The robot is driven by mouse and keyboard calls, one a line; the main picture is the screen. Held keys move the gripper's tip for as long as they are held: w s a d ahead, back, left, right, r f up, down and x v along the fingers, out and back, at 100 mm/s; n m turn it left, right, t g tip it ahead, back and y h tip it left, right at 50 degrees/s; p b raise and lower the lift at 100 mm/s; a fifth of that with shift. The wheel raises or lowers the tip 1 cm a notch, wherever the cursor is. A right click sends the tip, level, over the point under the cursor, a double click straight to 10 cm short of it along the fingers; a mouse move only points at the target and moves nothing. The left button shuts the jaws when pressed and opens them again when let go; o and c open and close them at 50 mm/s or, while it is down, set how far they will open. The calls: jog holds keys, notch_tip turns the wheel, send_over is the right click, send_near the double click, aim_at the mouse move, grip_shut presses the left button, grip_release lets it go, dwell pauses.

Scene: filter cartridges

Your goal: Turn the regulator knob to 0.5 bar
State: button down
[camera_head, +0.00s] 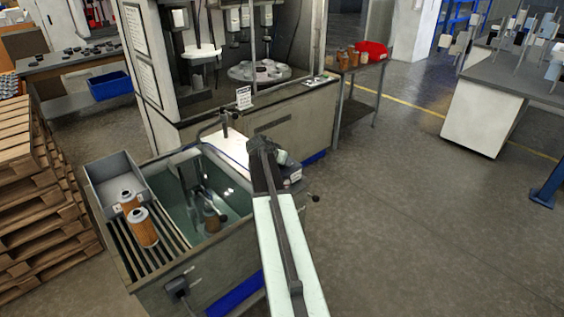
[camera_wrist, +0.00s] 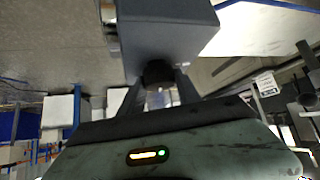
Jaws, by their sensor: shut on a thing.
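In the wrist view a black round knob (camera_wrist: 158,73) sits on the underside, as pictured, of a dark grey box-shaped body (camera_wrist: 168,35). The two dark fingers of my gripper (camera_wrist: 157,91) lie on either side of the knob and are shut on it. No scale, pointer or pressure reading can be made out. In the head view my arm reaches from the bottom to beside the right rear corner of the wash tank (camera_head: 205,262). My arm hides the knob there, and the fingertips cannot be told apart.
The tank holds greenish liquid. Two orange filter cartridges (camera_head: 142,228) (camera_head: 129,201) stand on its slatted left side, near a grey tray (camera_head: 113,178). A cabinet with a glazed workspace (camera_head: 275,115) stands behind. Wooden pallets (camera_head: 35,190) are at left.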

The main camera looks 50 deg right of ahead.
jog(key=shift+m+g, duration=0.7)
jog(key=shift+m, duration=0.2)
jog(key=c, duration=0.9)
grip_release()
jog(key=shift+o, duration=0.2)
jog(key=p+v, duration=0.5)
jog(key=v, duration=0.3)
jog(key=shift+p, duration=0.4)
jog(key=shift+w+f, duration=0.1)
jog(key=shift+f, duration=0.1)
